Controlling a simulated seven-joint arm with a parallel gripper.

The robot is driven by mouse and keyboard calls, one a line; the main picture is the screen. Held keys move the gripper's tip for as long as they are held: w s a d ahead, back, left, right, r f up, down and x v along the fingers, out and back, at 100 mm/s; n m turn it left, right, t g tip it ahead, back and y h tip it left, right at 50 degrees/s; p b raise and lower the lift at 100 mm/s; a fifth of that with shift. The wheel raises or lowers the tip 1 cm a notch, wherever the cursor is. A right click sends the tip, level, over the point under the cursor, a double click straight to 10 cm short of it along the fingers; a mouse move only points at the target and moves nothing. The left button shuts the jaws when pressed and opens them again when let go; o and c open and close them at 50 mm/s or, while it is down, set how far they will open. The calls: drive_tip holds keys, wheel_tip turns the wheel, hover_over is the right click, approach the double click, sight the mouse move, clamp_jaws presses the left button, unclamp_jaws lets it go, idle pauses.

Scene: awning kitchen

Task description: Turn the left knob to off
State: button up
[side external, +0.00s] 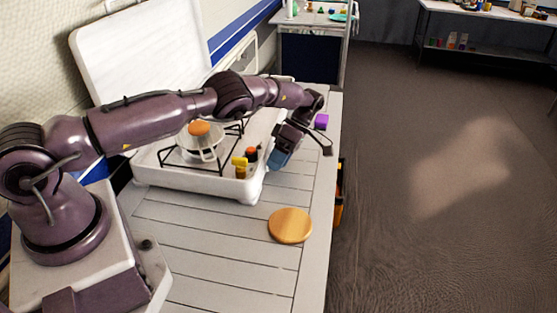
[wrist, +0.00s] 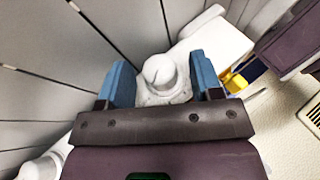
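The left knob (wrist: 160,74) is round and white with a raised grip and sits on the white stove's front, near the corner with the yellow item. My gripper (wrist: 162,82) has its two blue fingers apart, one on each side of this knob, with gaps showing between. In the side view my gripper (side external: 279,160) reaches down at the front of the white stove (side external: 190,183), and the knob is hidden there. A second white knob (wrist: 38,168) shows at the lower left of the wrist view.
Table space before the board is clear.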

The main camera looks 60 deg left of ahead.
drive_tip(key=shift+v, duration=1.55)
wheel_tip(320, 180, up, 7)
drive_tip(key=shift+d, duration=0.1)
